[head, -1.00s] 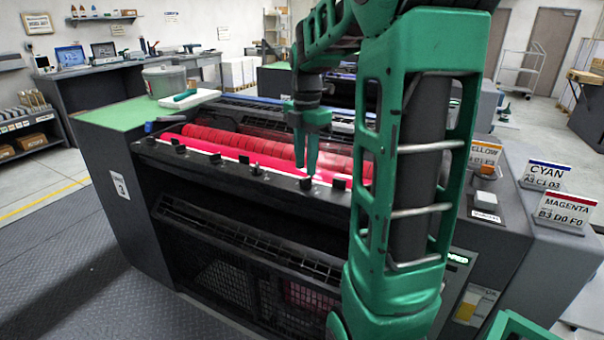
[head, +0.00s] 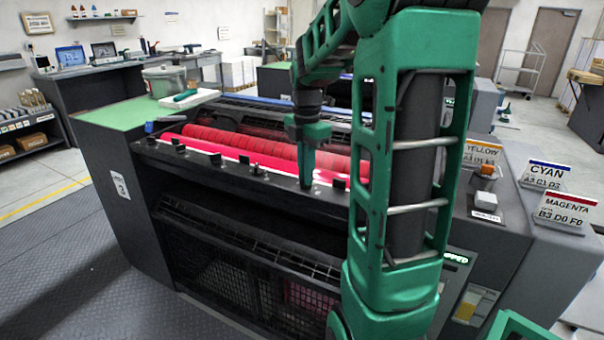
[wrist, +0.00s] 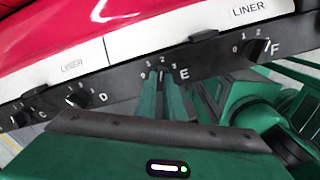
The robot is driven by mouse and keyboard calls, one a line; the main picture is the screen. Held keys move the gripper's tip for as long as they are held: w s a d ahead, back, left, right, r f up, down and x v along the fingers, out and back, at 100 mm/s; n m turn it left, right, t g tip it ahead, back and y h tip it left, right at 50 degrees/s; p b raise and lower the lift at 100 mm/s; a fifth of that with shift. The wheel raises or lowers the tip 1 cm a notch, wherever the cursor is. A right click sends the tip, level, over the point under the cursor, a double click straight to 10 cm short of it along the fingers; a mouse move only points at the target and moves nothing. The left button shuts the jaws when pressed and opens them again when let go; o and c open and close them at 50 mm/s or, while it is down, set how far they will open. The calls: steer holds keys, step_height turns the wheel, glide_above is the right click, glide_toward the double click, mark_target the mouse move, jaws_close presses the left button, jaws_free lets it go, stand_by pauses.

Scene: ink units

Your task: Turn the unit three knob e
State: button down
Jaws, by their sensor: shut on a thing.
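Unit three is the dark press unit with a plate reading 3 (head: 119,186) on its near side. A black strip (wrist: 215,62) with lettered knobs runs along its front, below the red ink roller (head: 240,144). My gripper (wrist: 160,78) points down at the strip beside the letter E and is shut on knob E. The fingers hide nearly all of the knob, so its pointer cannot be read. The scale 0, 1, 2, 3 shows around the fingertips. In the head view my gripper (head: 306,184) stands at the strip.
Knob D (wrist: 80,97) and knob C (wrist: 20,117) are to the left of my gripper, and knob F (wrist: 257,48) is to the right. Signs for yellow (head: 482,153), cyan (head: 545,175) and magenta (head: 567,210) stand at the right. A grey bucket (head: 165,80) stands on the green top.

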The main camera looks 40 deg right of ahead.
steer(key=m, duration=0.4)
steer(key=shift+w+m, duration=0.1)
steer(key=shift+m, duration=0.2)
steer(key=m, duration=0.5)
steer(key=shift+r, duration=0.1)
steer(key=shift+m, duration=0.3)
stand_by(0.3)
steer(key=c, duration=1.9)
jaws_free()
steer(key=shift+o, duration=0.2)
step_height(320, 180, up, 11)
steer(key=shift+f, duration=0.2)
